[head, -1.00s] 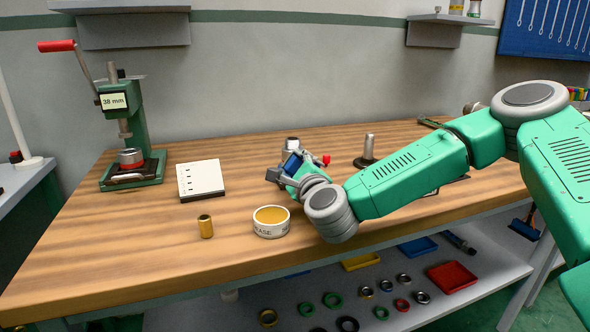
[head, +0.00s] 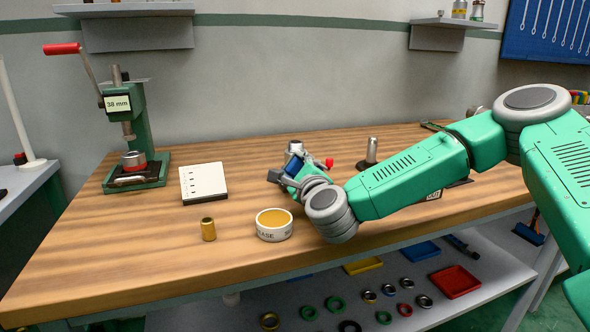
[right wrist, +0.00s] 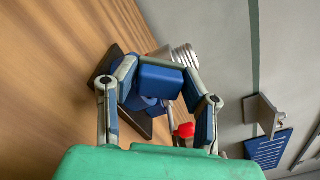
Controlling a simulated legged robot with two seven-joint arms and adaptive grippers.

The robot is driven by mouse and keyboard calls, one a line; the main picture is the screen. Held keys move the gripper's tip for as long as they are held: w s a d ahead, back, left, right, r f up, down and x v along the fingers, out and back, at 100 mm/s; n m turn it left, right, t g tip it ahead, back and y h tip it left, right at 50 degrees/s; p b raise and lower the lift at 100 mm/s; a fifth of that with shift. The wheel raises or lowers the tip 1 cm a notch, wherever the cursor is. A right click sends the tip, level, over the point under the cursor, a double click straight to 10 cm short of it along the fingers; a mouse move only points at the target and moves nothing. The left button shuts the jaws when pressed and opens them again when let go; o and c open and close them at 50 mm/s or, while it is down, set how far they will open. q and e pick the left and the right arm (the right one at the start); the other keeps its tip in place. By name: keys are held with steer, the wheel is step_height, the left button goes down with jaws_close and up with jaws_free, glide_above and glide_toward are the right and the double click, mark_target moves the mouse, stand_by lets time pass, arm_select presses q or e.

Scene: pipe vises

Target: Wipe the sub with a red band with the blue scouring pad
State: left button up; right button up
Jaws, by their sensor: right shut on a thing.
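My right gripper (head: 282,176) is shut on the blue scouring pad (right wrist: 160,82), which sits between its two fingers in the right wrist view. In the head view the pad (head: 292,164) is a small dark blue patch. Just beyond it is a silver cylindrical piece (head: 295,147), apparently held in a small vise with a red knob (head: 328,162). The silver piece (right wrist: 180,57) also shows behind the pad in the right wrist view, with the vise mostly hidden. I cannot see a red band on it, nor tell whether the pad touches it. My left gripper is not in view.
A green press (head: 140,135) with a silver and red ring stands at the left. The bench's front left is clear.

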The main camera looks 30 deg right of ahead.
steer(key=shift+w+d, duration=0.15)
steer(key=shift+w, duration=0.3)
steer(key=shift+s+d, duration=0.3)
steer(key=shift+d, duration=0.65)
steer(key=shift+s+d, duration=0.25)
steer(key=shift+d, duration=0.75)
steer(key=shift+w+a+b, duration=0.2)
steer(key=shift+a, duration=0.45)
steer(key=shift+w+a+b, duration=0.25)
steer(key=shift+a, duration=0.45)
steer(key=shift+w+a+b, duration=0.2)
steer(key=shift+a, duration=0.45)
steer(key=shift+v, duration=3)
